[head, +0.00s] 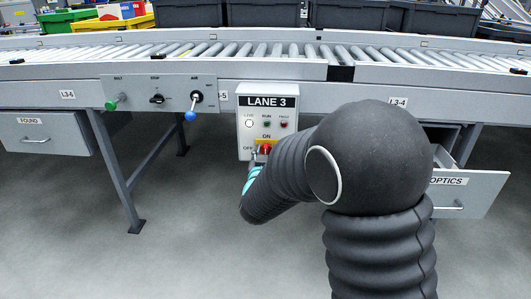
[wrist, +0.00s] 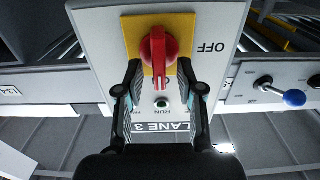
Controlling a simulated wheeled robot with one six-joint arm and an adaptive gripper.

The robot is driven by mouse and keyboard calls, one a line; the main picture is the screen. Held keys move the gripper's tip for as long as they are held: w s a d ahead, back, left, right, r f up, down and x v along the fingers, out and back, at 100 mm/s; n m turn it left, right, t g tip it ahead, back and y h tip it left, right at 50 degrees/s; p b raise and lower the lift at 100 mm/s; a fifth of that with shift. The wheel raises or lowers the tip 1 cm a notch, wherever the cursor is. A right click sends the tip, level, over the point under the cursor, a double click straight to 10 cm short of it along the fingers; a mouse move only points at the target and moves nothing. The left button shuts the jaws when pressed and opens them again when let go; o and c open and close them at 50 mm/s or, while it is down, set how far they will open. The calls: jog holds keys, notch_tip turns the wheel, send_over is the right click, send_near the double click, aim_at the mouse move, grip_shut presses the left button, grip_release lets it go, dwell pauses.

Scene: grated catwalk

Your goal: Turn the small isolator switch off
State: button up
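The small isolator switch is a red rotary handle (wrist: 157,55) on a yellow plate (wrist: 186,32), on the pale LANE 3 box (head: 246,130). The wrist view shows it upside down. The handle stands in line with the ON mark, which it partly covers; OFF is printed to the side. In the head view the red handle (head: 265,148) is partly hidden by my arm. My gripper (wrist: 158,68) is open, its two dark fingers on either side of the handle with visible gaps. In the head view my arm hides most of the gripper.
A panel left of the box carries a green knob (head: 111,104), a black switch (head: 157,99) and a blue-tipped lever (head: 192,112). The roller conveyor (head: 200,55) runs above. An open OPTICS drawer (head: 466,194) juts out at right. The floor below the box is clear.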

jog(key=shift+w, duration=0.1)
grip_shut()
jog(key=shift+n, duration=0.3)
jog(key=n, duration=0.1)
jog(key=n+p, duration=0.1)
jog(key=n, duration=0.1)
jog(key=shift+a+n, duration=0.25)
jog(key=shift+n, duration=0.05)
jog(key=n+p, duration=0.1)
jog(key=n, duration=0.2)
jog(key=n+p, duration=0.1)
jog(key=n, duration=0.2)
jog(key=a+n+p, duration=0.1)
jog(key=n, duration=0.3)
jog(key=shift+f, duration=0.35)
jog(key=shift+f+n+p, duration=0.15)
jog(key=shift+n+p, duration=0.3)
jog(key=shift+n, duration=0.45)
jog(key=shift+f+n+p, duration=0.15)
jog(key=shift+n+p, duration=0.3)
jog(key=shift+n, duration=0.45)
